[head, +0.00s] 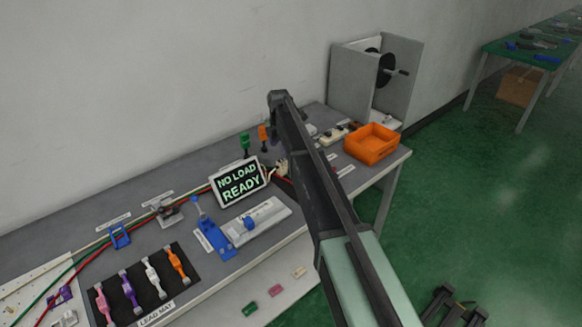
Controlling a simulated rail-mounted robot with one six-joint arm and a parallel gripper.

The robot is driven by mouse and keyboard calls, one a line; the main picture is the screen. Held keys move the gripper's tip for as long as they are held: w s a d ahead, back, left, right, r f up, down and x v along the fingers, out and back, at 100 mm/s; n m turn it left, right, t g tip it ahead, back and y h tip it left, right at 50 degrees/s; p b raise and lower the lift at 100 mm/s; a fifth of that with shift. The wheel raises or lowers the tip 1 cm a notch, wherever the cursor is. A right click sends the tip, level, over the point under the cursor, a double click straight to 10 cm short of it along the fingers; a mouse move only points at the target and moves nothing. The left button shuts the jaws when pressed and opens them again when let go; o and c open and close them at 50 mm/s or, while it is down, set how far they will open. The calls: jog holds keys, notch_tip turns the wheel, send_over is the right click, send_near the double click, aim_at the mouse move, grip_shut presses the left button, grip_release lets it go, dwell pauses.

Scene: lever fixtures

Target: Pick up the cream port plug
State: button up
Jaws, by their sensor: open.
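A small cream block, which looks like the cream port plug (299,272), lies on the pale lower surface (222,302) in front of the grey bench. A pink plug (276,291) and a green plug (250,309) lie in a row to its left. My gripper (458,302) appears at the bottom right edge, partly cut off, with its dark fingers apart and nothing seen between them. It is well to the right of the cream plug and apart from it. My arm crosses the middle of the view and hides part of the bench.
The bench holds a display reading NO LOAD READY (240,182), a blue lever fixture (213,235), a lead mat (120,282) with several coloured clips, an orange bin (371,144) and a grey reel housing (377,75). The green floor to the right is open.

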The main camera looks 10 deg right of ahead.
aim_at(282, 161)
jog(key=f+b, duration=1.1)
jog(key=shift+d+f, duration=0.1)
jog(key=shift+d, duration=0.1)
jog(key=shift+r+p, duration=0.25)
jog(key=shift+p, duration=0.05)
jog(key=c, duration=1)
jog(key=shift+r, duration=0.1)
